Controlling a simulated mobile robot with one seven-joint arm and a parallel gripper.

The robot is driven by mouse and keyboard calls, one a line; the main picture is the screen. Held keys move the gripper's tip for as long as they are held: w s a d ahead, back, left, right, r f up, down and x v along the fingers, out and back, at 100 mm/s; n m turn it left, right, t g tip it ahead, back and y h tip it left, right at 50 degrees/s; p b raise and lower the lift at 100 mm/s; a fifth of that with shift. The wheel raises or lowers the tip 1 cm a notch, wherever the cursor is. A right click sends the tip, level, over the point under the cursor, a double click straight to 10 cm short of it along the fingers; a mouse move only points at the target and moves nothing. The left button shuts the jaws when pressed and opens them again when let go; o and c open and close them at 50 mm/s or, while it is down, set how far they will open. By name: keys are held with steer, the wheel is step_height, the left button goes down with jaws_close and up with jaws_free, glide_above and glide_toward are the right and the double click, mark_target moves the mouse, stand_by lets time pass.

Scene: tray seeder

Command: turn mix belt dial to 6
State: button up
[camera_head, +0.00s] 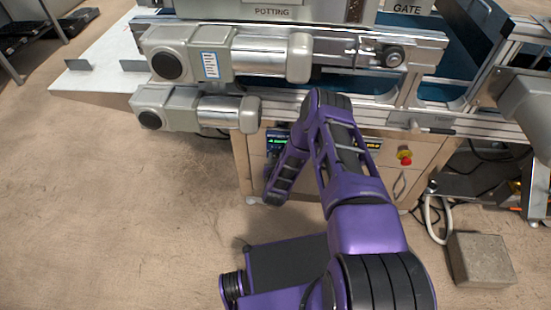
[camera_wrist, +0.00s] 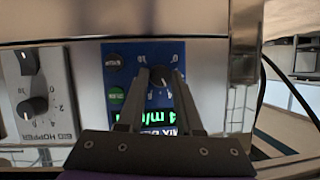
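The mix belt dial (camera_wrist: 160,77) is a dark knob on a blue panel (camera_wrist: 116,56), seen upside down in the wrist view. The panel has two round buttons and a lit green display (camera_wrist: 158,116). Its lettering is partly covered by my fingers. My gripper (camera_wrist: 160,74) has its two fingers spread, one on each side of the dial. I cannot tell whether they touch it or stop short of it. The dial's pointer setting is not readable. In the head view my purple arm hides most of the panel, and only part of a green display (camera_head: 278,141) shows.
A grey big hopper panel (camera_wrist: 40,108) with its own dark knob lies left of the blue panel in the wrist view. A metal rail (camera_wrist: 246,40) is close on the right. In the head view, grey motors (camera_head: 190,55) jut out above, and a red emergency button (camera_head: 404,154) sits right.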

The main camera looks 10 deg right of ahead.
jaws_close()
steer(key=m+y, duration=0.1)
steer(key=m+t+y, duration=0.1)
steer(key=m, duration=0.1)
steer(key=shift+d+f+m, duration=0.15)
steer(key=shift+d+m, duration=0.05)
steer(key=shift+m, duration=0.1)
steer(key=m+t, duration=0.1)
steer(key=m, duration=0.1)
steer(key=m+y, duration=0.1)
steer(key=shift+s+f+m+t+y, duration=0.1)
steer(key=shift+f+m+t+y, duration=0.05)
steer(key=shift+m+t+y, duration=0.2)
stand_by(0.5)
steer(key=o, duration=0.8)
jaws_free()
